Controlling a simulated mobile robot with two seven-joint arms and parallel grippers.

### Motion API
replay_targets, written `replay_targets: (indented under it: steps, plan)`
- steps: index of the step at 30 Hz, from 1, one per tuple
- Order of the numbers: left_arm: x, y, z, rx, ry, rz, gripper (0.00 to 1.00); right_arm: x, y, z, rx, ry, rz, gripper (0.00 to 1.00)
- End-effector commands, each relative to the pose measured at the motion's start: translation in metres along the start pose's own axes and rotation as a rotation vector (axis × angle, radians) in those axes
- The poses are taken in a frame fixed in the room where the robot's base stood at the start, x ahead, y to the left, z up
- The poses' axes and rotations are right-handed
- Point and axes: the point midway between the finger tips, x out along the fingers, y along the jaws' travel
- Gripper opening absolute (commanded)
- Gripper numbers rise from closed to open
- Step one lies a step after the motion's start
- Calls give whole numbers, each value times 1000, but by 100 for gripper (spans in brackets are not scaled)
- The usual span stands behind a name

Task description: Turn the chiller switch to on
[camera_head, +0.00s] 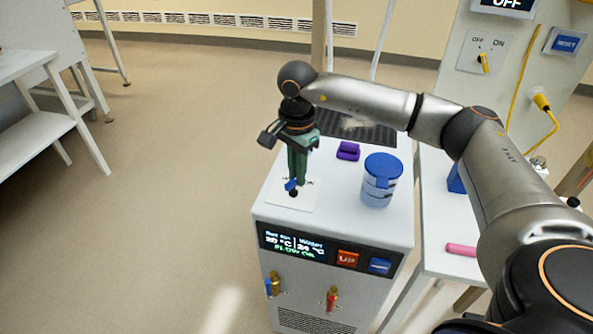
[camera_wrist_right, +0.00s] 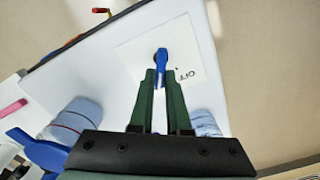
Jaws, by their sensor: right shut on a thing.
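The chiller (camera_head: 335,290) is a white cabinet with a lit front display that includes the words FLOW ON. On its top, a white plate (camera_head: 304,203) carries the blue chiller switch (camera_head: 291,185), a small lever on a dark pivot. In the right wrist view the blue lever (camera_wrist_right: 161,62) stands between the green fingertips, and OFF is printed on the plate (camera_wrist_right: 133,52) beside it. My right gripper (camera_head: 296,176), also in the wrist view (camera_wrist_right: 163,84), points down and is shut on the lever. The fingers partly hide the lever and plate. My left gripper is out of view.
A blue-lidded jar (camera_head: 381,182), a purple block (camera_head: 348,151) and a dark grille (camera_head: 362,134) are on the chiller top. At right, a panel (camera_head: 483,52) has a yellow OFF/ON switch. A pink object (camera_head: 461,249) lies on the side bench. Open floor lies left.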

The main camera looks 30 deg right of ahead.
Motion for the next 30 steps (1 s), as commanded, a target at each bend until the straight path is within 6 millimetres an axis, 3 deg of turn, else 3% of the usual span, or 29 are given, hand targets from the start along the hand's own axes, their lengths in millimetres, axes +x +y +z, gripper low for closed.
replay_targets:
  steps: [15,16,24,30]
  plan:
    - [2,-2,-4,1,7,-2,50,-1,0,-1,32,1,-1,0]
    - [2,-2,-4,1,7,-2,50,-1,0,-1,32,1,-1,16]
    - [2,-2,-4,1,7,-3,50,0,0,0,29,1,-1,45]
    - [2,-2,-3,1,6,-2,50,0,0,0,28,0,-1,45]
